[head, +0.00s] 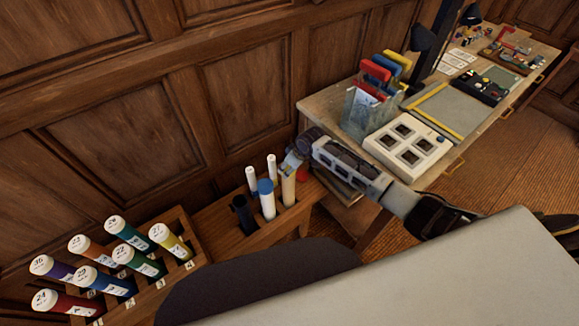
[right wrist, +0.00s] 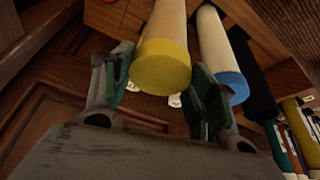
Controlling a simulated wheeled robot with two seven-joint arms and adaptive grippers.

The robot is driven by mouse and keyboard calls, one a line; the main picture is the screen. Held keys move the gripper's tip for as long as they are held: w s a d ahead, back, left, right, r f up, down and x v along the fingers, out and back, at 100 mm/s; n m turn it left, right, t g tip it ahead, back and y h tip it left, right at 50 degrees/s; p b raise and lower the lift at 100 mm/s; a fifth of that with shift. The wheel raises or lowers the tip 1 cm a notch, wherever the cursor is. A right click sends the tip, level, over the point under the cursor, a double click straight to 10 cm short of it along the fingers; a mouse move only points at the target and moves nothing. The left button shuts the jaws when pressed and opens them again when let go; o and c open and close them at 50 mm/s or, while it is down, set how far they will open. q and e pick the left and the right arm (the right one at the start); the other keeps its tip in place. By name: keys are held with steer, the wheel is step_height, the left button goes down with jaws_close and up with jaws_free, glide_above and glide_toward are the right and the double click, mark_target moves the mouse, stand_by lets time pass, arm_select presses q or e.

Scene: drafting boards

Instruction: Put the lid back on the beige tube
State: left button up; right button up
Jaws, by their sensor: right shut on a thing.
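The beige tube (head: 288,190) stands upright in a wooden rack, to the right of a blue-capped white tube. In the right wrist view the beige tube (right wrist: 166,18) runs up behind a yellow lid (right wrist: 162,68). The lid is at the tube's end and roughly in line with it, with no clear gap; I cannot tell whether it is fully seated. My right gripper (head: 291,164) is over the top of the beige tube and hides its end in the head view. My left gripper is not in view.
The blue-capped tube (head: 266,198) stands close beside the beige one. A black tube (head: 243,214) and two thin white tubes (head: 251,178) are nearby. A rack of numbered coloured tubes (head: 105,262) is at lower left. A workbench with a white device (head: 408,146) is at right.

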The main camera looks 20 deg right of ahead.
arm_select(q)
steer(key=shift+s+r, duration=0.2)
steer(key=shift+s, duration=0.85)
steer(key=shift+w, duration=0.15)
arm_select(e)
steer(key=o, duration=0.7)
steer(key=shift+c, duration=0.2)
steer(key=shift+o, duration=2.5)
